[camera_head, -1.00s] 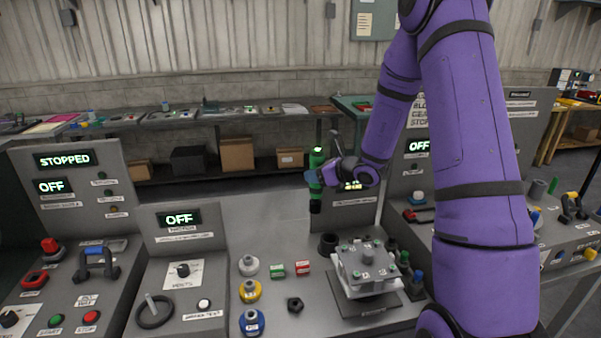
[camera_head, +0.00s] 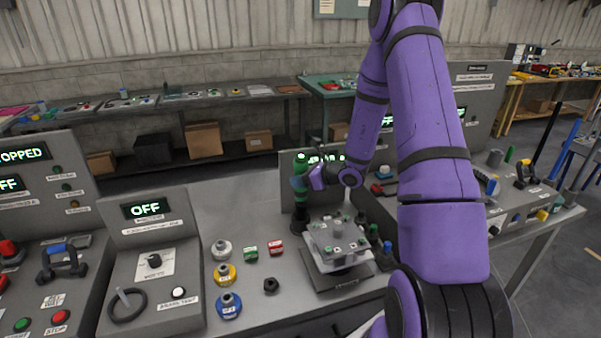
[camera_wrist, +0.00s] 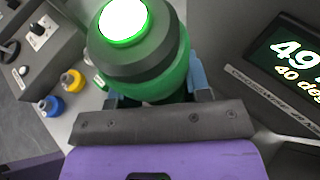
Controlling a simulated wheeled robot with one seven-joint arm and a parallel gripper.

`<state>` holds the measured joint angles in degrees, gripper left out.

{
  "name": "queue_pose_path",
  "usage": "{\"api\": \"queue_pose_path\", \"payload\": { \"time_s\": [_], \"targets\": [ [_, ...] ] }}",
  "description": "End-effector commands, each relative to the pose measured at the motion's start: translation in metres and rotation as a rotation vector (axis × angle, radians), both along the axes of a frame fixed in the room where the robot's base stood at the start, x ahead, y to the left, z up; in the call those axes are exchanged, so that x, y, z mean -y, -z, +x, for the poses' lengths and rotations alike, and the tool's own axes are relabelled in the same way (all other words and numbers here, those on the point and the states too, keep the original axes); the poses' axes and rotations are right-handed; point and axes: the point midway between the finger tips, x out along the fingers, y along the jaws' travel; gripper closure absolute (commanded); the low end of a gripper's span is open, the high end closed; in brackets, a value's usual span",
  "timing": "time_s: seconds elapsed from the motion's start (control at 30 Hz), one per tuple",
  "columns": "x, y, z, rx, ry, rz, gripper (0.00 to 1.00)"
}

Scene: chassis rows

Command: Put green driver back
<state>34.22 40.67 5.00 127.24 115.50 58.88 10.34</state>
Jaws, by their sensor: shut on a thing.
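The green driver (camera_head: 301,166) is upright over the bench, in front of the display panel. My gripper (camera_head: 302,183) is shut around its body. In the wrist view the green driver (camera_wrist: 178,72) has a glowing white-green top and a dark collar, and sits between the blue-grey fingers of my gripper (camera_wrist: 155,92). The black round holder (camera_head: 298,226) stands on the bench directly below the driver, left of the grey gear housing. The driver's dark lower end is at the holder's mouth; I cannot tell whether it is inside or just above it.
The grey housing (camera_head: 338,246) on its plate stands close at the right.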

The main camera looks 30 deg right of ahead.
Motion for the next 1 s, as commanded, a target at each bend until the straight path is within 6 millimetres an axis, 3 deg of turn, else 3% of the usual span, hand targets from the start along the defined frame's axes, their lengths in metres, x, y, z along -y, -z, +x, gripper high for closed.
{"api": "queue_pose_path", "payload": {
  "time_s": [1.0],
  "targets": [
    [0.0001,0.009,0.0,0.001,0.001,0.0,0.98]
  ]
}}
